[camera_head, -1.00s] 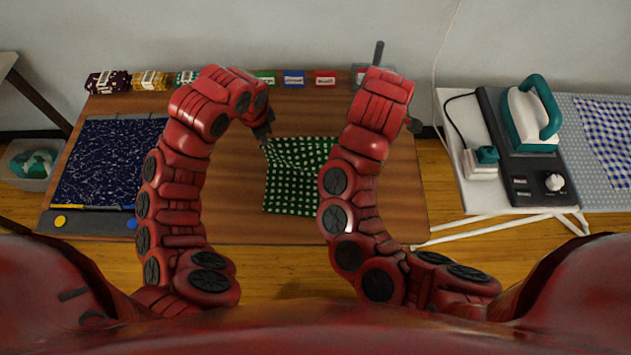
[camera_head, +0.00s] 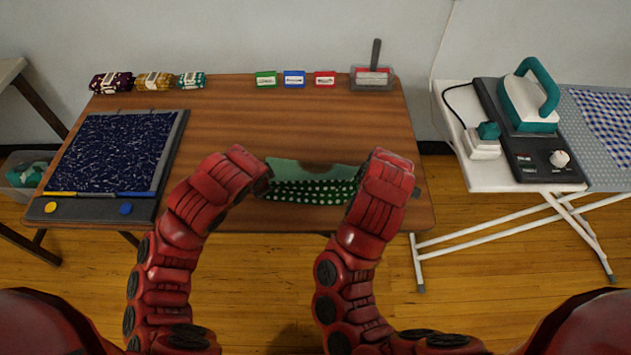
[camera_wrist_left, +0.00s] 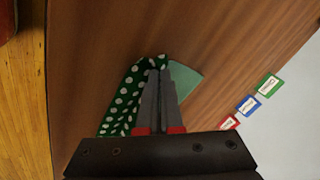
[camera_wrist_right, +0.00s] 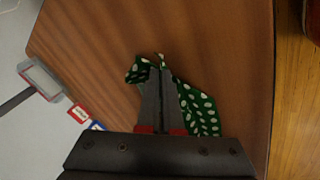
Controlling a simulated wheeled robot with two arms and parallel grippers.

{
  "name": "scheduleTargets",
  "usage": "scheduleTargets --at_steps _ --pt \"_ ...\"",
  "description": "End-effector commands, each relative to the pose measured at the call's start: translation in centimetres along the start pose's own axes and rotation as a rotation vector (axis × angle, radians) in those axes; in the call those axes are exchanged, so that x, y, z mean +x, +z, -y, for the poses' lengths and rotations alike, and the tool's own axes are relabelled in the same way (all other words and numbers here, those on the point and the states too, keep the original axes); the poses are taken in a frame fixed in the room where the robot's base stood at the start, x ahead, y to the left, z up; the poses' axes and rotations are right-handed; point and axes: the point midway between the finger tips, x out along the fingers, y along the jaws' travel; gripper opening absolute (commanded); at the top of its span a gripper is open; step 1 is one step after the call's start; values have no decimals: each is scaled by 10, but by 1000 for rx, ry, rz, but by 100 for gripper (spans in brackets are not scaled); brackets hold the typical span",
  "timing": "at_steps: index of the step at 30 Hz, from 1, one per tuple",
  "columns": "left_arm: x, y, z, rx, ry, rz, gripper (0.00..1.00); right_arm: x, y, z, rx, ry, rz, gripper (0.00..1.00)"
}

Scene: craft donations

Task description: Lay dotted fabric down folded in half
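The dotted fabric (camera_head: 310,192) is dark green with white dots and hangs or lies near the table's front edge. A plain lighter green underside (camera_head: 318,170) shows behind the dotted strip. My left gripper (camera_wrist_left: 158,64) is shut on the fabric at its left end, with dotted cloth on one side of the fingers and plain green on the other. My right gripper (camera_wrist_right: 163,66) is shut on the fabric's right end, and dotted cloth (camera_wrist_right: 203,110) drapes beside its fingers. In the head view my wrists hide both fingertips. Whether the lower layer rests on the table is unclear.
The wooden table (camera_head: 225,125) is clear behind the fabric. A dark blue speckled mat (camera_head: 110,150) lies at left. An iron (camera_head: 530,100) stands on a board at right.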

Motion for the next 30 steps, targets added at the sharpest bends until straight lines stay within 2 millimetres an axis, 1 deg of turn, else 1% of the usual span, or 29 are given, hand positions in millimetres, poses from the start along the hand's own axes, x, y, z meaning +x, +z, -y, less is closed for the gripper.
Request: scheduleTargets --at_steps 1,11,12,14,18,20,26,28,30 --pt "5 4 -2 -4 -10 1 0 5 4 2 3 10 -1 0" --pt "5 4 -1 -7 -21 -5 0 4 4 2 6 21 -7 0" --pt "5 4 -1 -7 -21 -5 9 4 4 2 6 21 -7 10" --pt "5 4 -2 -6 -21 -6 20 4 3 2 5 21 -8 20" --pt "5 3 -2 -5 -19 -7 45 4 3 2 5 19 -9 46" --pt "5 3 -2 -4 -19 -7 55 4 3 3 4 19 -9 55" --pt "5 3 -4 -4 -16 -7 55 5 2 4 3 16 -10 55" --pt "2 2 -2 -4 -17 -9 55 2 2 2 3 17 -10 55" --pt "-5 0 0 -3 -18 -12 55 -5 0 0 3 18 -13 55"
